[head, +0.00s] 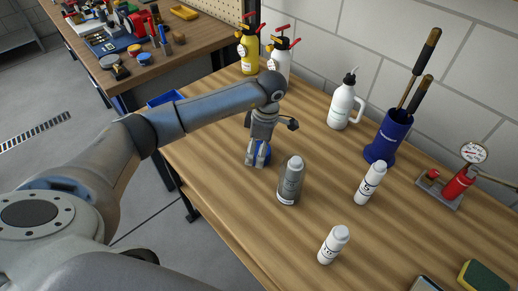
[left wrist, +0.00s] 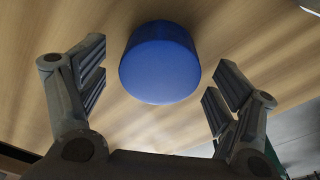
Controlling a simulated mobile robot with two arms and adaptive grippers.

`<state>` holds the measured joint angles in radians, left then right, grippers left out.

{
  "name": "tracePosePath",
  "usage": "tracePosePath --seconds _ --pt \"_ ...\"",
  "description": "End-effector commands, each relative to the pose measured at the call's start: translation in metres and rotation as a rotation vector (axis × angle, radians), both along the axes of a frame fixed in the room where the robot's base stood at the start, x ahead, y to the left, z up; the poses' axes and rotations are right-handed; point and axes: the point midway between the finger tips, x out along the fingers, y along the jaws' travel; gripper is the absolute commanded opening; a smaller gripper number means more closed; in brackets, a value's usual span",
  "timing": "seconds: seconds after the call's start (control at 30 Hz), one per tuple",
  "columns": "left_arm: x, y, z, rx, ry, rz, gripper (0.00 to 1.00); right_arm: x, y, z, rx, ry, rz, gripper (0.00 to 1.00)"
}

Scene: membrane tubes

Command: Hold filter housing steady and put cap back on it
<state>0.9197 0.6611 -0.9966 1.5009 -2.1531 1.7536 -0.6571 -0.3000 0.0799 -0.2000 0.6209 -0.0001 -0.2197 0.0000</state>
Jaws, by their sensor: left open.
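A round blue cap (left wrist: 160,65) lies on the wooden table, between and beyond my left fingertips in the left wrist view. In the head view only a little blue of it shows, behind the fingers. My left gripper (head: 257,159) points down over it, open, with a gap to the cap on both sides. A grey cylinder (head: 290,184) with a pale rounded top stands upright just right of the gripper; it may be the filter housing, but I cannot tell for sure. My right gripper is not in view.
Two white labelled canisters (head: 333,245) and (head: 370,184) stand to the right of the grey cylinder. A white bottle (head: 345,104), a blue holder (head: 386,137) with handles and a red gauge pump (head: 457,185) line the wall side. Spray bottles (head: 281,58) stand behind my arm.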

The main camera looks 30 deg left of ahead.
Motion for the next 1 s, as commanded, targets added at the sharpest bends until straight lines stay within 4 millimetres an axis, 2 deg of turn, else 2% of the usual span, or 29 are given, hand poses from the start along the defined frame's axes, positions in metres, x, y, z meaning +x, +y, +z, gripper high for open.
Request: tracePosePath --seconds 0.13,0.43,0.8,1.0 --pt "-0.0002 0.0009 -0.0073 0.001 -0.001 -0.001 0.85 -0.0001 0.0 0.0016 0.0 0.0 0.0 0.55" --pt "0.0 0.0007 -0.0072 0.0 -0.001 -0.001 0.84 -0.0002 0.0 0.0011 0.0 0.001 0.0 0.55" --pt "0.0 0.0007 -0.0069 0.0 -0.001 -0.001 0.36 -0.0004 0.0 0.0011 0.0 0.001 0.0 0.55" --pt "0.0001 0.0007 -0.0067 0.0 -0.002 0.0 0.36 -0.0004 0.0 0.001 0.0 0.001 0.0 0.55"
